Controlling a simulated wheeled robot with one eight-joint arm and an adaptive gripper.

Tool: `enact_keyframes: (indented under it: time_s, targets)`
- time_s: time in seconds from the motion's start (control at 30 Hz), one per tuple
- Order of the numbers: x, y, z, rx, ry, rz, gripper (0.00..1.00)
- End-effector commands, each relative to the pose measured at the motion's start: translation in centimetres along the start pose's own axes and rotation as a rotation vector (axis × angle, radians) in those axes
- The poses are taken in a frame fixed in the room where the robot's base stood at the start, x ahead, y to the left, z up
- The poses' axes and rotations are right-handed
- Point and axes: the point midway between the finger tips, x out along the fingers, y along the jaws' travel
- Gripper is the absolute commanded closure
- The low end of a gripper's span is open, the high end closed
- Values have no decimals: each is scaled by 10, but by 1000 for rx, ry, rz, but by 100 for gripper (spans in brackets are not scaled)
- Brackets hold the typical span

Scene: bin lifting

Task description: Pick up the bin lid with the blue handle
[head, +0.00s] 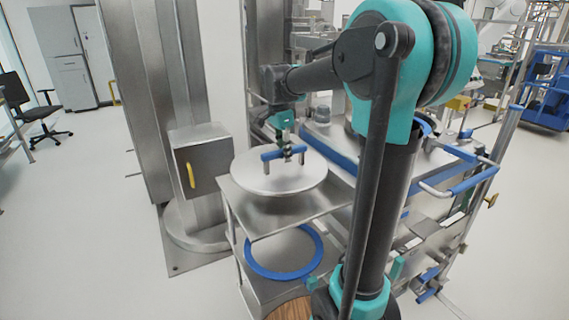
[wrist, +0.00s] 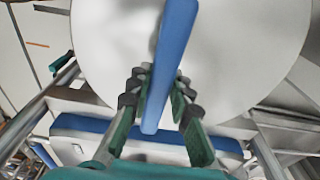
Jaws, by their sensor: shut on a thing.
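The bin lid (head: 252,181) is a round, flat metal disc with a blue handle (head: 270,155) standing on metal posts. It is over the top shelf of a metal cart; whether it touches the shelf I cannot tell. My gripper (head: 288,152) comes down from above and is shut on the blue handle. In the wrist view the lid (wrist: 250,45) fills the upper middle, and the blue handle (wrist: 172,50) runs between the two fingers of my gripper (wrist: 163,100). The fingers hide part of the handle's sides.
The cart's top shelf (head: 250,222) lies under the lid. A blue ring (head: 250,257) lies on the shelf below. A grey box with a yellow handle (head: 205,165) stands close on the left, by a metal column (head: 165,90). Metal equipment with blue-gripped rails (head: 470,183) is at the right.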

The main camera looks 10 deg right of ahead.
Motion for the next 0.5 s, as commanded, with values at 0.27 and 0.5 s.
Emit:
enact_keyframes:
  time_s: [0.27, 0.5]
  targets:
    - [-67, 0, -8, 0, 0, 0, 100]
    - [-116, 0, -14, 0, 0, 0, 100]
